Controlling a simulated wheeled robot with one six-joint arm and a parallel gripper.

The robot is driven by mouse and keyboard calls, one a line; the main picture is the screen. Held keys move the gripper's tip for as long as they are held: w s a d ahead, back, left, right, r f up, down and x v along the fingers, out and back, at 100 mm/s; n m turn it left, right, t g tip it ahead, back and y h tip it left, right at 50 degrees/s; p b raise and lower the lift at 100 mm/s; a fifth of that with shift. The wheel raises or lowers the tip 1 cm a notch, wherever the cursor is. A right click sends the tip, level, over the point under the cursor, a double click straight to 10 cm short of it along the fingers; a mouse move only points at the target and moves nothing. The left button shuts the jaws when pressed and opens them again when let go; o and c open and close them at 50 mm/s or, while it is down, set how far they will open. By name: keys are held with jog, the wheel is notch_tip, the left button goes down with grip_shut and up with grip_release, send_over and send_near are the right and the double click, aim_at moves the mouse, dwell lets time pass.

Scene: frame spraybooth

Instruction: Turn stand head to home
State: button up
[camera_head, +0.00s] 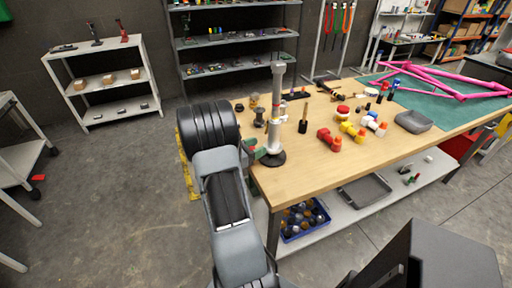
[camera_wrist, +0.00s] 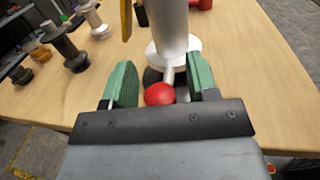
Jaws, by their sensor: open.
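A grey upright stand (camera_head: 276,115) with a round dark base stands near the left end of the wooden workbench. Its head (camera_head: 278,67) is a short grey cap at the top of the post. In the wrist view, the post (camera_wrist: 174,25) rises out of the picture from a white collar (camera_wrist: 174,51), so the head is not visible there. A short lever with a red ball knob (camera_wrist: 160,94) points from the stand toward me. My gripper (camera_head: 257,149) is low beside the post. Its green fingers (camera_wrist: 160,72) are open, one on each side of the knob, with visible gaps.
The workbench (camera_head: 300,170) holds several spools, bottles and red, yellow and white spray items (camera_head: 352,131) to the right of the stand. A pink frame (camera_head: 440,80) lies on a green mat at the far right. A blue bin (camera_head: 305,234) sits on the lower shelf.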

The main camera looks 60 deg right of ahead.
jog(key=shift+c, duration=0.5)
grip_shut()
